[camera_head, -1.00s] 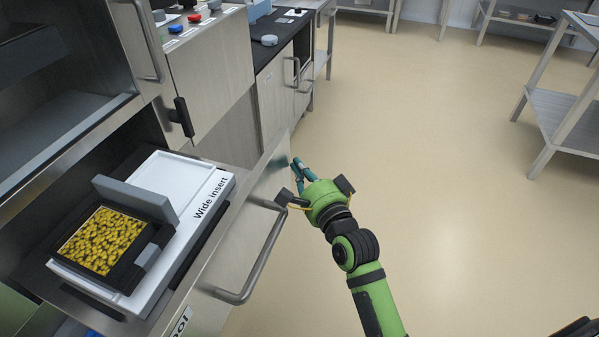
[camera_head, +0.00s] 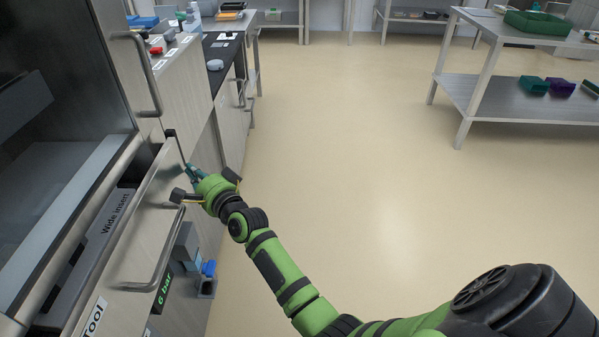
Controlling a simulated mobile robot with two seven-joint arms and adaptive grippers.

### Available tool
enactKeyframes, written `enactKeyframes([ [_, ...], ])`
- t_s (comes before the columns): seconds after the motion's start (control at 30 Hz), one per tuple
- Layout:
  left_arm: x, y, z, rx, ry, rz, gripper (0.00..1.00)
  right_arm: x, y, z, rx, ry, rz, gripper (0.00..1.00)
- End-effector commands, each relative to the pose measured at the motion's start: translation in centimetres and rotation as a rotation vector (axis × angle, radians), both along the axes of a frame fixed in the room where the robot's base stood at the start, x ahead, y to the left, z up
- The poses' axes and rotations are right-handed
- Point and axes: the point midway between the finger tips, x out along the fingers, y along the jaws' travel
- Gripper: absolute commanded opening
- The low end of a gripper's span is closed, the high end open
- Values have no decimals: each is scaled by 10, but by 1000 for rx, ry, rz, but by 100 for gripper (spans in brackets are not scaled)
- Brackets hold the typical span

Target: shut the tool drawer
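The tool drawer's front panel (camera_head: 150,205) stands at the left, with a bar handle (camera_head: 165,265) and a partly cut-off label reading "Tool". My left gripper is not in view.
A vertical door handle (camera_head: 150,75) stands above the drawer. Below the drawer is a green "6 bar" display (camera_head: 164,290) beside a small unit with a blue part (camera_head: 209,268). A shelf table (camera_head: 515,100) stands at the right. The floor between is clear.

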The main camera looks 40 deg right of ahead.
Motion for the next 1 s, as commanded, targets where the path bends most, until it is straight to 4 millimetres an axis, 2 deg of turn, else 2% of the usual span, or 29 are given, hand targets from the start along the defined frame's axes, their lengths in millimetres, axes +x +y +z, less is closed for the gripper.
enactKeyframes([
  [0.13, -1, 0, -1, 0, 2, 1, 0, 12, 16, 0, 3, -1, -1, 0],
  [0.37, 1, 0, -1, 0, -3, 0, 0, 23, 30, -1, 1, 0, -2, 0],
  [1.0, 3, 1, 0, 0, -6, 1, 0, 25, 35, 1, 0, -3, 0, 0],
])
